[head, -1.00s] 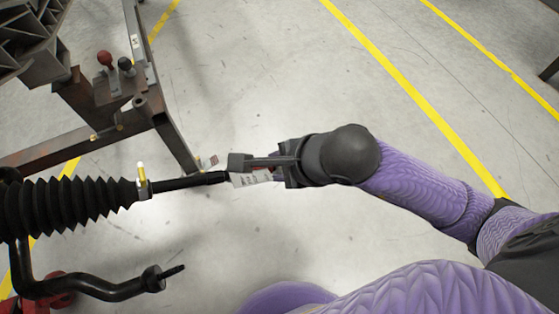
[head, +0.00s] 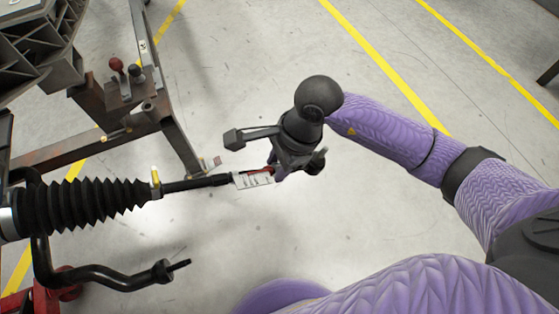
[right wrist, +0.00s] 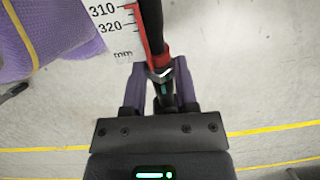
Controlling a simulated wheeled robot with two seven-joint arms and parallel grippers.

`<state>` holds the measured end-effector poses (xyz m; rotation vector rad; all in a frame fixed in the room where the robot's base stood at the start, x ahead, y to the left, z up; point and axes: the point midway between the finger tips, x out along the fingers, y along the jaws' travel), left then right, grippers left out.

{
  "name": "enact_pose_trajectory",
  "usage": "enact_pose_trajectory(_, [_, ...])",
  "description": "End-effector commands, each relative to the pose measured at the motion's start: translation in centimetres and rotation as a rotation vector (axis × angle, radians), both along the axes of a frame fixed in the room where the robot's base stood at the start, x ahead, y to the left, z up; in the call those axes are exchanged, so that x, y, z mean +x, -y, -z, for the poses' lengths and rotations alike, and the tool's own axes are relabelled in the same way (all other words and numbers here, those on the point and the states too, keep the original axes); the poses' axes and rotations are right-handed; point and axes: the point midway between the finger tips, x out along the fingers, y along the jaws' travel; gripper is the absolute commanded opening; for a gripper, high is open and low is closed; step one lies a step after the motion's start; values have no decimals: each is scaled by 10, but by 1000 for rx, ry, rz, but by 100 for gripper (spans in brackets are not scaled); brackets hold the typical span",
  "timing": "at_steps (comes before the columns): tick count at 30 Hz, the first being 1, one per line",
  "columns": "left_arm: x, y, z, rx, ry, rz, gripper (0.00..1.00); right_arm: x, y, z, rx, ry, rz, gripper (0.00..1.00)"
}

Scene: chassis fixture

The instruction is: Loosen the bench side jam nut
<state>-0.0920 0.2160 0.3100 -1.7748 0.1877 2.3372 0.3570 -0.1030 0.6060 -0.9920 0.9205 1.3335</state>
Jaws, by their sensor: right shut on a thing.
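A dark tie rod (head: 195,184) runs right from a black ribbed boot (head: 85,206). Near its right end are a red part and a white scale plate (head: 252,180). My right gripper (head: 279,172) is at this end, its arm coming in from the right. In the right wrist view, its purple fingers (right wrist: 160,75) are closed on both sides of a silver jam nut (right wrist: 160,73). The nut sits just past the red part (right wrist: 159,61) of the rod. The scale plate, marked 310 and 320 mm, shows beside it (right wrist: 115,22). My left gripper is not in view.
A rusty steel frame (head: 180,140) with red (head: 117,64) and black (head: 136,73) knobs stands behind the rod. A bent black bar (head: 110,282) with a threaded end lies in front. The grey floor to the right is open, with yellow lines.

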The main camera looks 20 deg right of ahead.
Motion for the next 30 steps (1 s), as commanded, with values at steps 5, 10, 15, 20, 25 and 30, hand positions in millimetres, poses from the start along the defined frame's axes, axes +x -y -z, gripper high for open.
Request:
enact_pose_trajectory(5, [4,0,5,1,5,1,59,5,0,0,-5,-146,-67,0])
enact_pose_trajectory(10, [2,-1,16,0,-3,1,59,8,-1,4,-9,-294,-136,0])
enact_pose_trajectory(15, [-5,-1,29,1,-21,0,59,10,-1,6,-14,-440,-203,0])
enact_pose_trajectory(20, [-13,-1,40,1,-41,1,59,12,-2,7,-19,-565,-260,0])
enact_pose_trajectory(25, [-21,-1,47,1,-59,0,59,13,-2,7,-23,-673,-309,0])
enact_pose_trajectory(30, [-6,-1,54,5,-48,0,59,14,-3,7,-26,-755,-346,0])
